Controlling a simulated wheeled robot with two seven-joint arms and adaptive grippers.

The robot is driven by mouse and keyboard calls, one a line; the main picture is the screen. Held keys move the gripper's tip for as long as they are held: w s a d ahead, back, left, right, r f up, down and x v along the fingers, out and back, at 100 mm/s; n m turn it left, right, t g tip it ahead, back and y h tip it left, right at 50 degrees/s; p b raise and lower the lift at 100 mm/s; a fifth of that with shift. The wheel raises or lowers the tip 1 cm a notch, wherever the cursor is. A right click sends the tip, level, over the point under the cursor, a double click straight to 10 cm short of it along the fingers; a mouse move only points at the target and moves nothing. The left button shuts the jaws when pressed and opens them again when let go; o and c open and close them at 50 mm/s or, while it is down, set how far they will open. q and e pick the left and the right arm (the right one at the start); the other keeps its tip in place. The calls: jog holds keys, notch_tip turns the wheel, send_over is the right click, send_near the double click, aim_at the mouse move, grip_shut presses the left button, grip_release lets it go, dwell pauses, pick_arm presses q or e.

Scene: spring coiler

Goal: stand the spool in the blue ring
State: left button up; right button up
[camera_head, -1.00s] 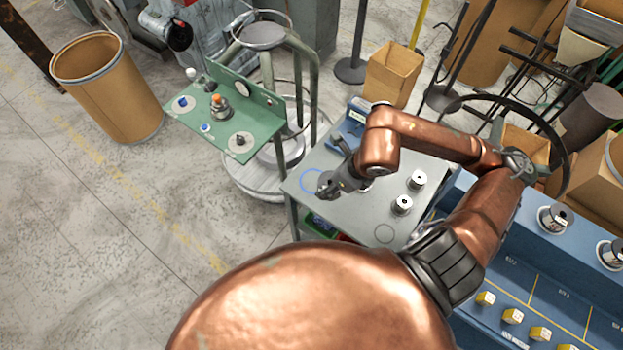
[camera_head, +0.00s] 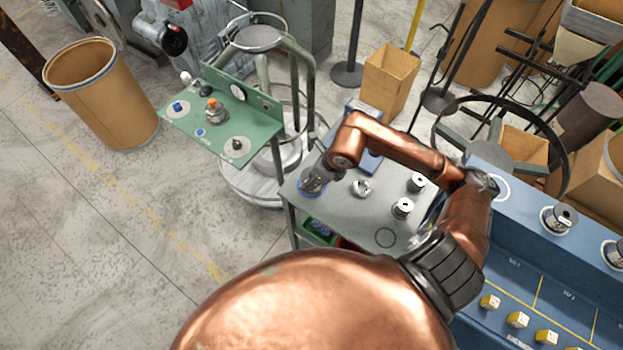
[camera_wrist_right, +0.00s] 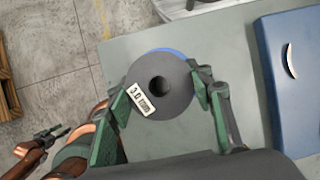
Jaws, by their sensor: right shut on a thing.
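My right gripper (camera_head: 312,183) is over the blue ring (camera_head: 302,190) at the left end of the grey table. In the right wrist view its two green-padded fingers (camera_wrist_right: 158,92) are shut on the sides of a dark grey spool (camera_wrist_right: 172,84) with a central hole and a "3.0 mm" label. A crescent of the blue ring (camera_wrist_right: 180,52) shows past the spool's far edge; the spool hides the rest. I cannot tell whether the spool touches the table. A copper arm with a small dark gripper, likely my left one (camera_wrist_right: 38,143), shows low in the right wrist view; its jaws are unclear.
On the grey table (camera_head: 345,215) stand two white-topped spools (camera_head: 402,208) and a small metallic item (camera_head: 362,188). A blue case (camera_head: 368,160) lies at the back. A green panel (camera_head: 225,130) with knobs is to the left. A blue bench (camera_head: 530,230) is at the right.

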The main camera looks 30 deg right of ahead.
jog(key=shift+f, duration=0.4)
jog(key=o, duration=1)
jog(key=shift+f, duration=0.15)
jog(key=o, duration=0.5)
jog(key=shift+r, duration=0.25)
jog(key=v, duration=1.2)
jog(key=shift+p, duration=0.35)
jog(key=shift+s+f, duration=0.1)
jog(key=shift+f, duration=0.05)
